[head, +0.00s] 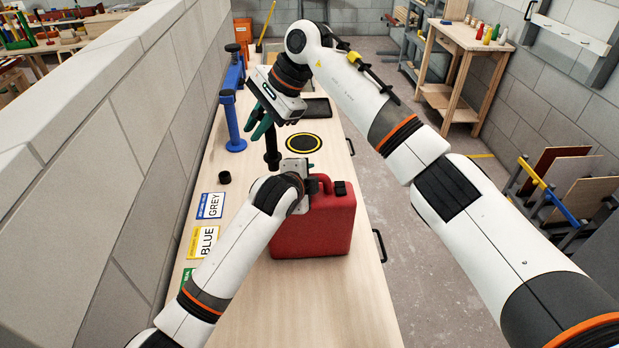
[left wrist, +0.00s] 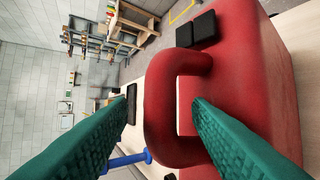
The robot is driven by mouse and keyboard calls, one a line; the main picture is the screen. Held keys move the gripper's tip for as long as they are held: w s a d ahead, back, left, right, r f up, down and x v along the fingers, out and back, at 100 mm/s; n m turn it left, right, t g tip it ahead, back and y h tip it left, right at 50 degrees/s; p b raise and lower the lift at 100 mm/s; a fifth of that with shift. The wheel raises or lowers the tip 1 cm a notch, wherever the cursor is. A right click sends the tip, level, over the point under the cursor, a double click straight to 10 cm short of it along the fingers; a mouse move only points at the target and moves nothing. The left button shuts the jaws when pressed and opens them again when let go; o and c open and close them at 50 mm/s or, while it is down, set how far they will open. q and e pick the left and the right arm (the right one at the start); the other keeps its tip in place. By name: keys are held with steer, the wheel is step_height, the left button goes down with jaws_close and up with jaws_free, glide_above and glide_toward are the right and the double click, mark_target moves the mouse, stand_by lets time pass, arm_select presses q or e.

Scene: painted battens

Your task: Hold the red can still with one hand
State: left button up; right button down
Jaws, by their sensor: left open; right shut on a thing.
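The red can (head: 315,228) stands upright on the bench, with a black cap on its top right. Its red handle (left wrist: 160,105) fills the middle of the left wrist view. My left gripper (left wrist: 165,98) is open, with one teal finger to each side of the handle's near bar; I cannot tell whether either touches it. In the head view the left gripper is partly hidden behind its own wrist, at the can's top left. My right gripper (head: 262,125) is above the bench beyond the can, shut on a black spout-like piece (head: 272,150) that points down.
A blue stand (head: 235,130) is at the bench's left edge. A black disc with a yellow ring (head: 303,143) and a dark tray (head: 317,108) lie behind the can. A small black piece (head: 224,177) and label cards (head: 210,206) lie left. The bench front is clear.

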arm_select(q)
steer(key=shift+x, duration=0.8)
jaws_close()
stand_by(2.0)
